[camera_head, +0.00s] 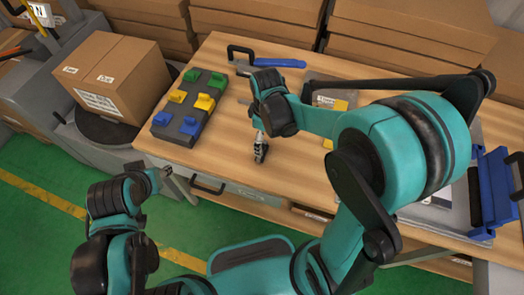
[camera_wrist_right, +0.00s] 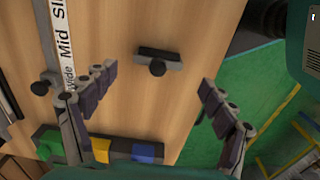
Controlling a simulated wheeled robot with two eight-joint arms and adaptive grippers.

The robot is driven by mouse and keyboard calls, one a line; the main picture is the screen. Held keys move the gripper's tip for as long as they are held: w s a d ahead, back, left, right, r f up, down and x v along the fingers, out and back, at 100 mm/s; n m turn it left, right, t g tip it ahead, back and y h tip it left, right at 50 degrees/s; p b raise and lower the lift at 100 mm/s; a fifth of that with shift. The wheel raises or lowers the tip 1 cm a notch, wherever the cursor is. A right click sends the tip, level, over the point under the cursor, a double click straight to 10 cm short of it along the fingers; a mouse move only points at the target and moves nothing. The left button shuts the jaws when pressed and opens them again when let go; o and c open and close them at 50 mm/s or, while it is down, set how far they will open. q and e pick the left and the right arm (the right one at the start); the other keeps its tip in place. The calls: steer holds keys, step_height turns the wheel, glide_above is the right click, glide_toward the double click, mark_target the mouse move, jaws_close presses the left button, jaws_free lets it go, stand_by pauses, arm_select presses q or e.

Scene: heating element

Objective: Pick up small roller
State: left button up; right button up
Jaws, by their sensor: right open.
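The small roller (camera_wrist_right: 158,60), a black and grey piece with a dark round knob, lies on the wooden table in the right wrist view. I cannot make it out in the head view. My right gripper (camera_wrist_right: 153,80) is open and empty, with its fingers wide apart; the roller shows between and beyond the fingertips, apart from them. In the head view the right gripper (camera_head: 261,148) hangs over the table near the front edge. My left gripper (camera_head: 180,187) is in front of the table's left part; I cannot tell its opening.
A dark tray (camera_head: 172,131) with green, yellow and blue blocks stands left of my right gripper. A blue-handled tool (camera_head: 275,62) lies at the back of the table (camera_head: 225,150). A cardboard box (camera_head: 117,76) is at left. Blue parts (camera_head: 494,190) stand at right.

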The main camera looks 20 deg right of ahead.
mark_target(264, 146)
steer(key=shift+w+a+f, duration=0.1)
steer(key=shift+f, duration=0.25)
step_height(264, 146, down, 3)
steer(key=shift+r+b, duration=0.15)
steer(key=shift+b, duration=0.5)
steer(key=f+b, duration=0.1)
steer(key=f, duration=0.2)
steer(key=f+b, duration=0.1)
steer(key=f, duration=0.1)
steer(key=shift+w+a+f+b, duration=0.15)
steer(key=shift+w+a+b, duration=0.1)
steer(key=shift+w+b, duration=0.05)
steer(key=shift+c, duration=0.8)
steer(key=c, duration=1.3)
steer(key=shift+o, duration=0.2)
steer(key=shift+r+p, duration=0.35)
steer(key=shift+r, duration=0.3)
steer(key=r, duration=0.1)
steer(key=r+p, duration=0.2)
steer(key=r, duration=0.1)
steer(key=shift+s+d, duration=0.25)
steer(key=s+d+r+p, duration=0.3)
steer(key=s+d+r, duration=0.3)
steer(key=s+d, duration=0.1)
steer(key=shift+s+d+p, duration=0.25)
steer(key=shift+s+p, duration=0.1)
steer(key=shift+s, duration=0.2)
